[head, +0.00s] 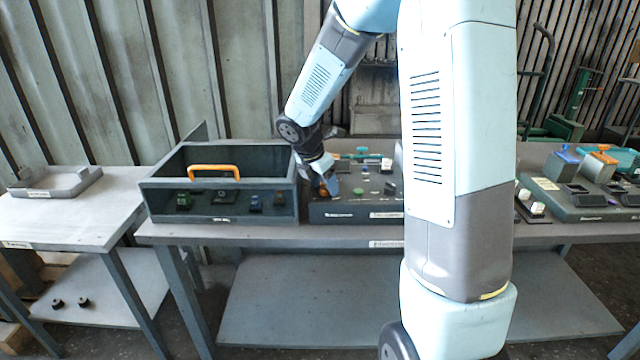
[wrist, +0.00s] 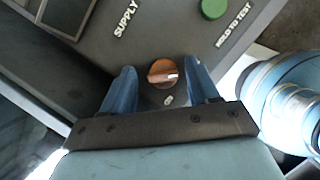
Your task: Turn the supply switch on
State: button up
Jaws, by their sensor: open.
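The supply switch (wrist: 163,73) is a round orange-brown rotary knob with a pale pointer bar, on a dark panel beside the printed word SUPPLY. In the wrist view the pointer lies roughly level across the picture. My gripper (wrist: 160,85) is open, with one blue finger on each side of the knob. The right finger is very close to the knob and the left has a wider gap; I cannot tell whether either touches. In the head view my gripper (head: 328,184) is over the left part of the dark control panel (head: 345,212), and mostly hides the knob.
A green button (wrist: 213,8) marked HOLD TO TEST is near the knob. Another device (head: 590,208) stands at right. A grey tray (head: 55,183) lies on the left table.

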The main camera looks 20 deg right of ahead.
jog(key=c, duration=1)
jog(key=shift+o, duration=0.3)
jog(key=shift+a+r, duration=0.1)
jog(key=shift+a, duration=0.35)
jog(key=shift+d, duration=0.2)
jog(key=shift+c, duration=0.4)
jog(key=shift+w+m, duration=0.15)
jog(key=shift+m, duration=0.35)
jog(key=m+g, duration=0.1)
jog(key=m, duration=0.2)
jog(key=shift+w, duration=0.1)
jog(key=m+g, duration=0.1)
jog(key=m, duration=0.1)
jog(key=m+g, duration=0.1)
jog(key=m, duration=0.2)
jog(key=shift+w+d+m, duration=0.15)
jog(key=shift+m, duration=0.15)
jog(key=m+g, duration=0.1)
jog(key=m, duration=0.1)
jog(key=m+g, duration=0.1)
jog(key=m, duration=0.1)
jog(key=shift+w+d+m+y, duration=0.1)
jog(key=shift+d+m+y, duration=0.1)
jog(key=shift+m+y, duration=0.15)
jog(key=shift+d+m+g+y, duration=0.15)
jog(key=shift+m+g+y, duration=0.35)
jog(key=shift+m, duration=1.25)
